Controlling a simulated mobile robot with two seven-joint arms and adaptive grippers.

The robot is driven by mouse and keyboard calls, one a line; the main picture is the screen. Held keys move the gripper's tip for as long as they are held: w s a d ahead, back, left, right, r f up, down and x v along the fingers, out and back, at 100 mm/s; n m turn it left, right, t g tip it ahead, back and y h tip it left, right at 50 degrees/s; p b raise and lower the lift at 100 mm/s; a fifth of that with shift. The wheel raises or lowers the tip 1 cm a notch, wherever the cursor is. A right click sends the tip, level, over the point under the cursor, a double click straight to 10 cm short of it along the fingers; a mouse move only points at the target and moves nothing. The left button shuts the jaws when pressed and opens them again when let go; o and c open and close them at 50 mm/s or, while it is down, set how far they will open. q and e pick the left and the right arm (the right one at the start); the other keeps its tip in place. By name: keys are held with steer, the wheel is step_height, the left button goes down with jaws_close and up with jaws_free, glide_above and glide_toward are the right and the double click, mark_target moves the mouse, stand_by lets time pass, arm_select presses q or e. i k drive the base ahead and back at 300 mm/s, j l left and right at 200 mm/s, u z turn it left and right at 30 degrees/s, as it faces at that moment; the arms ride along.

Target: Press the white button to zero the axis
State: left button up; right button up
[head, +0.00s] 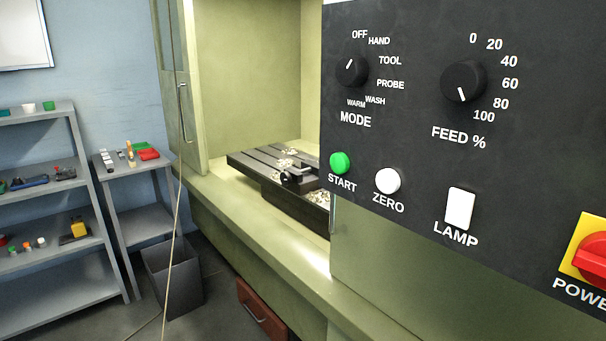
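The white round button (387,181) sits on the dark control panel (400,125), above the label ZERO. It stands between the green START button (340,163) on its left and the white rectangular LAMP switch (460,208) on its right. Nothing covers or touches the white button. Neither of my grippers shows in the head view.
The panel also carries a MODE knob (352,70), a FEED knob (463,82) and a red POWER switch (592,254) on yellow. Behind is a machine enclosure with a slotted table (262,163). Shelves (60,215), a cart (140,215) and a bin (172,278) stand left.

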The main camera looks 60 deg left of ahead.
mark_target(388, 181)
steer(key=j+u, duration=0.1)
steer(key=u, duration=1.4)
steer(key=k+j, duration=0.05)
